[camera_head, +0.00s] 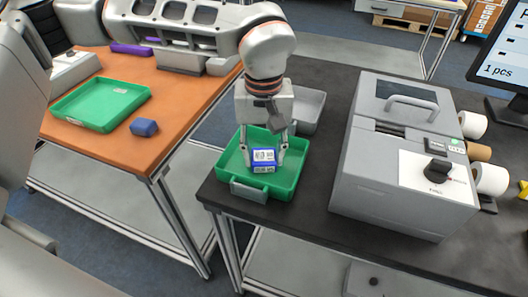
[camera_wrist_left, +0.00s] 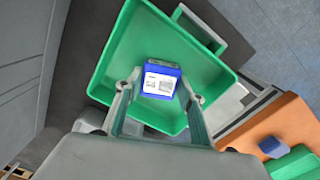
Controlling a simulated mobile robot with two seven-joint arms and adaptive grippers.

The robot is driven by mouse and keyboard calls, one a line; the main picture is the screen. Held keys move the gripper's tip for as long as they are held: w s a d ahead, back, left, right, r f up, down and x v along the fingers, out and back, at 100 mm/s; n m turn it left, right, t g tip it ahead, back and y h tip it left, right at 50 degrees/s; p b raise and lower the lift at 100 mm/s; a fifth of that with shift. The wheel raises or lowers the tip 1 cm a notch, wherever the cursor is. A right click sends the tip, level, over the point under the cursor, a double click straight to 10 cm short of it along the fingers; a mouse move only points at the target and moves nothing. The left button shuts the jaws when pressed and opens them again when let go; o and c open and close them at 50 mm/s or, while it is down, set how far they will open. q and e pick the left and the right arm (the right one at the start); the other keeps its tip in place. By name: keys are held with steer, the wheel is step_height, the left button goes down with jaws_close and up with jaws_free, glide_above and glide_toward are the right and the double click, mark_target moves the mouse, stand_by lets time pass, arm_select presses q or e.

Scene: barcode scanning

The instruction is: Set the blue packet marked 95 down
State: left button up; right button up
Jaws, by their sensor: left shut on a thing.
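A blue packet (camera_head: 264,161) with a white label is held between the fingertips of my left gripper (camera_head: 265,152), inside the outline of a green tray (camera_head: 226,167) on the dark table. The label's number is too small to read. In the left wrist view the packet (camera_wrist_left: 161,79) lies between the two fingers (camera_wrist_left: 160,92) with the tray's floor (camera_wrist_left: 135,50) behind it. I cannot tell whether the packet touches the tray floor. My right gripper is not in view.
A grey machine (camera_head: 393,150) stands right of the tray, and a grey bin (camera_head: 307,108) behind it. On the orange table (camera_head: 105,155) at left are another green tray (camera_head: 72,113), a blue block (camera_head: 144,128) and a purple item (camera_head: 131,48).

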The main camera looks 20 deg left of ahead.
mark_target(264, 156)
arm_select(q)
steer(key=shift+f, duration=0.1)
steer(key=o, duration=1.1)
steer(key=shift+o, duration=0.5)
step_height(264, 156, up, 12)
steer(key=p, duration=0.1)
